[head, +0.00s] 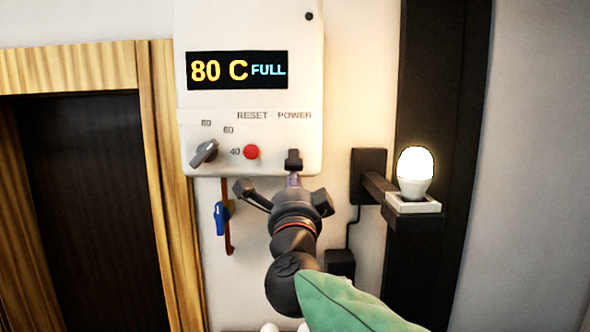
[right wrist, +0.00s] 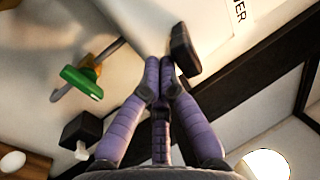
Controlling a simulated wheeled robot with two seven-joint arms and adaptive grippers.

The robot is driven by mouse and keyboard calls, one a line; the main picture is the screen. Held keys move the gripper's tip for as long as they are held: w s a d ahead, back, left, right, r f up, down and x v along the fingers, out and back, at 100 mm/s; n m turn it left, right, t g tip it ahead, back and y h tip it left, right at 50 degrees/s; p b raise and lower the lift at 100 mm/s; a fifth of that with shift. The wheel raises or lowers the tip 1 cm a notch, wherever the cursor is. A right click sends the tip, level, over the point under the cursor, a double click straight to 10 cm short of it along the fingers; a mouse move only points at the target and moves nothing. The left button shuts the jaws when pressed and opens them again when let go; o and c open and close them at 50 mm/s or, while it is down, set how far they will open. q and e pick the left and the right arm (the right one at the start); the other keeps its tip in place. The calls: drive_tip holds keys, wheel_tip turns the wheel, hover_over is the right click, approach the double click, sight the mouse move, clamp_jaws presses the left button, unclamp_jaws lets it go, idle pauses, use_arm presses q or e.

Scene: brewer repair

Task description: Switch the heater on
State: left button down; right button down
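The heater (head: 308,80) is a white box on the wall. Its lit display (head: 237,70) reads "80 C" and "FULL". A black power switch (head: 293,159) sits under the label POWER at the lower right of its panel. My right gripper (head: 293,179) is just below the switch, its fingertips partly hidden by its own body. In the right wrist view the fingers (right wrist: 160,70) are together with nothing between them, and the black switch (right wrist: 184,48) is right beside their tips; contact cannot be told. My left gripper is in neither view.
A grey dial (head: 204,152) and red reset button (head: 251,152) are on the panel. A blue valve handle (head: 221,215) hangs below. A lit bulb (head: 415,170) stands on a bracket at right. The right wrist view shows a green valve handle (right wrist: 80,80).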

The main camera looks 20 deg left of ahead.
drive_tip(key=shift+r+p, duration=0.4)
drive_tip(key=shift+r, duration=0.05)
idle(0.5)
drive_tip(key=shift+r+p, duration=0.3)
drive_tip(key=shift+r, duration=0.05)
drive_tip(key=shift+r+p, duration=0.55)
drive_tip(key=shift+r, duration=0.05)
drive_tip(key=shift+s+f, duration=0.1)
drive_tip(key=shift+s+f+b, duration=0.2)
drive_tip(key=shift+s+b, duration=0.1)
drive_tip(key=shift+b, duration=0.05)
drive_tip(key=shift+b+v, duration=0.65)
drive_tip(key=shift+v, duration=0.55)
drive_tip(key=b, duration=0.1)
approach(294, 170)
wheel_tip(294, 170, up, 2)
drive_tip(key=shift+s+r, duration=0.1)
